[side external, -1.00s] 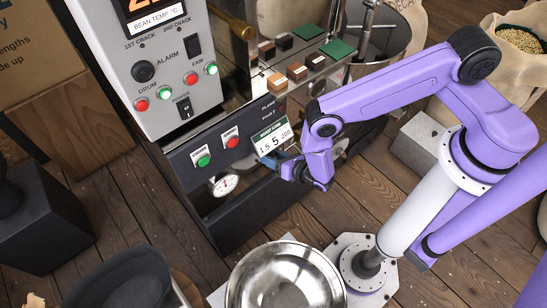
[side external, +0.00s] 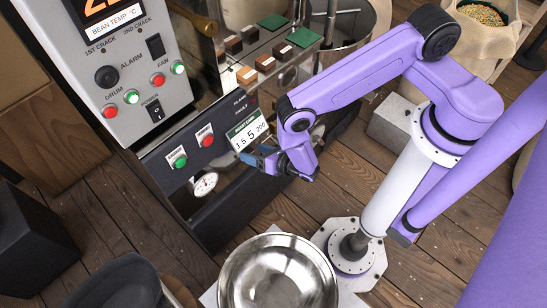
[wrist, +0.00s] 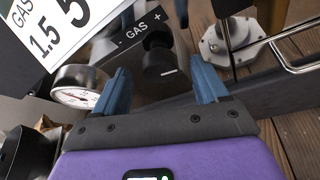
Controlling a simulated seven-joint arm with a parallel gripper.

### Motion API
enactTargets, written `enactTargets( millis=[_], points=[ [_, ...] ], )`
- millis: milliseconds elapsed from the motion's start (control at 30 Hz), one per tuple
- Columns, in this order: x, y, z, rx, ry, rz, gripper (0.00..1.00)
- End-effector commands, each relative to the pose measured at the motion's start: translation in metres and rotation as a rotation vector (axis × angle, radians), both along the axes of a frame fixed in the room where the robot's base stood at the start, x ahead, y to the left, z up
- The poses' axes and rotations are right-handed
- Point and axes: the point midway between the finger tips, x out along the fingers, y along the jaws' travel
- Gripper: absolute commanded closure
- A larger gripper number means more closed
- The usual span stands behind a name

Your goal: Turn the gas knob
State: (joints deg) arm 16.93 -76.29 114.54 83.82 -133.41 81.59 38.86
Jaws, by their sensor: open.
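The knob appears between the fingertips, and I see no contact. In the side view my gripper (side external: 258,158) is at the machine's lower front, just below the white and green gas card (side external: 246,132). The knob is hidden there behind my gripper.
A pressure gauge (wrist: 78,86) sits close to the left finger. Green (side external: 178,161) and red (side external: 206,140) buttons are on the panel left of the gas card. A metal bowl (side external: 278,275) stands below my gripper. Metal rails (wrist: 262,42) lie to the right in the wrist view.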

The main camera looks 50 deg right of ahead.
Motion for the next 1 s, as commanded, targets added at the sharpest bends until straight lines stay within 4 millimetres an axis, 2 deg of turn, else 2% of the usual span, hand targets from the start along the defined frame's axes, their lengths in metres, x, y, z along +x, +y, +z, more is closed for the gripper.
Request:
enactTargets(
  millis=[300, 500, 700, 1000],
  points=[
    [-0.055, -0.007, 0.021, -0.007, 0.001, 0.011, 0.27],
    [-0.081, -0.012, 0.03, -0.005, 0.001, 0.008, 0.27],
    [-0.091, -0.014, 0.035, -0.002, -0.002, 0.004, 0.27],
    [-0.092, -0.015, 0.036, 0.0, -0.001, 0.0, 0.27]
  ],
)
